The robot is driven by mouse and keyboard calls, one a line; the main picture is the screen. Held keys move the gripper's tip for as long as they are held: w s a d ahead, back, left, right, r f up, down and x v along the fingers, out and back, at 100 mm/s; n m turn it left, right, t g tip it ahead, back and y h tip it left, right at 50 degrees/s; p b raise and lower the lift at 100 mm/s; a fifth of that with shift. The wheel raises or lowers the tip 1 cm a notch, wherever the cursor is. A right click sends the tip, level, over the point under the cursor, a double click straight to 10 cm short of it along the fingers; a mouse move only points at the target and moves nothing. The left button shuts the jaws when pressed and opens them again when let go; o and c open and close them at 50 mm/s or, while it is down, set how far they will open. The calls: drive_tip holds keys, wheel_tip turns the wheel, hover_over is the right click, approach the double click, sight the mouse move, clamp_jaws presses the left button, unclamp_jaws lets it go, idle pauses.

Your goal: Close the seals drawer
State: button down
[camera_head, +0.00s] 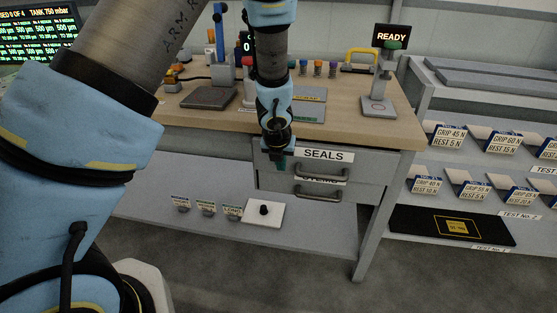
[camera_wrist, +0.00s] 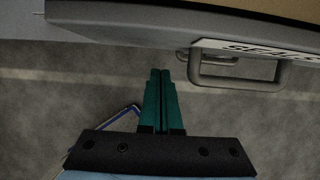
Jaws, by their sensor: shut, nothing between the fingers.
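The seals drawer (camera_head: 360,160) is the upper drawer under the workbench, with a white SEALS label and a grey bar handle (camera_head: 321,176). Its front seems to stand out a little, but I cannot tell how far. My gripper (camera_head: 281,165) points down at the left end of the drawer front, left of the label and handle. In the wrist view its green fingers (camera_wrist: 160,73) are together and empty, left of the handle (camera_wrist: 238,78). I cannot tell whether the fingers touch the drawer.
The wooden benchtop (camera_head: 340,130) overhangs above. A lower shelf holds a white plate (camera_head: 264,222). A shelf rack (camera_head: 440,110) stands at right. The floor in front is clear.

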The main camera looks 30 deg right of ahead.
drive_tip(key=shift+w+d+r+p, duration=0.1)
drive_tip(key=shift+w+d+p, duration=0.3)
drive_tip(key=shift+w+d, duration=0.5)
drive_tip(key=shift+a, duration=0.15)
drive_tip(key=shift+w, duration=0.15)
drive_tip(key=w+p, duration=0.1)
drive_tip(key=w+d+p, duration=0.2)
drive_tip(key=p, duration=0.1)
drive_tip(key=shift+d+r, duration=0.2)
drive_tip(key=shift+r, duration=0.05)
drive_tip(key=shift+w+d+f, duration=0.15)
drive_tip(key=shift+w+d, duration=0.05)
drive_tip(key=shift+d, duration=0.05)
